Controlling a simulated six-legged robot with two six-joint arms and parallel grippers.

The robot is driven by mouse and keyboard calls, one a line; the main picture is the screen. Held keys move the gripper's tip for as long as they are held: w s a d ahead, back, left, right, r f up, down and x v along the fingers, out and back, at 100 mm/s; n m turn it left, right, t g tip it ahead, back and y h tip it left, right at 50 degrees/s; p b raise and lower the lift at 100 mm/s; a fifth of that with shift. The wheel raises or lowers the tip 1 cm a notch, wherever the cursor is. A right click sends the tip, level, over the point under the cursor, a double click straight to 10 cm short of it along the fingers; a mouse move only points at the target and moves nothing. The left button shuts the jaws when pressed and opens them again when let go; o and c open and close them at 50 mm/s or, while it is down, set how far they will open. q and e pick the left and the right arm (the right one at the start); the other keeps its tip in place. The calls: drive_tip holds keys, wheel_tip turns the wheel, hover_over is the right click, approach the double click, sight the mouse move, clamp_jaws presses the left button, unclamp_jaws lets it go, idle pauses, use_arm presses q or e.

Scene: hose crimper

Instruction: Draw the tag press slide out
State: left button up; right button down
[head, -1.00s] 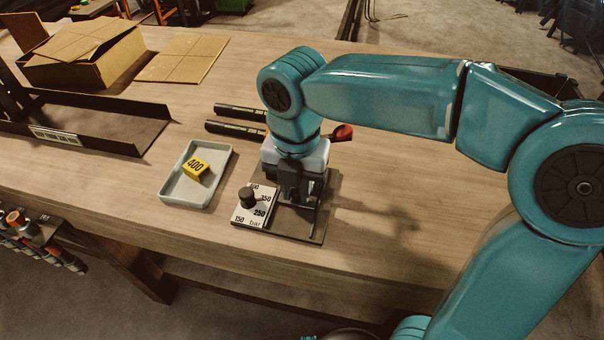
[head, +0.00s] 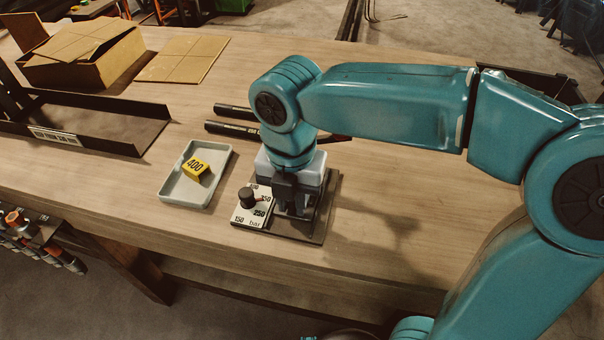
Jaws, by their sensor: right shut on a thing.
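The tag press (head: 312,232) is a dark plate near the bench's front edge, with a pale dial panel (head: 243,217) marked 150 to 350 bar and a black knob (head: 247,196) at its left. My right gripper (head: 290,207) points down over the press and is shut on a part there that I take for the slide. The gripper and wrist hide most of the slide, so how far out it stands cannot be told. A yellow tag marked 400 (head: 195,168) lies in a grey tray (head: 172,198) to the left. My left gripper is out of view.
Two black rods (head: 233,131) lie behind the press, partly behind my wrist. A cardboard box (head: 85,60), flat cardboard (head: 183,58) and a dark metal channel (head: 120,147) are at the left. The bench right of the press is clear.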

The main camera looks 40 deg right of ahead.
drive_tip(key=shift+s+a, duration=0.95)
drive_tip(key=shift+a, duration=0.25)
drive_tip(key=shift+c, duration=1.4)
unclamp_jaws()
drive_tip(key=shift+r, duration=0.15)
wheel_tip(320, 180, up, 9)
drive_tip(key=p, duration=0.8)
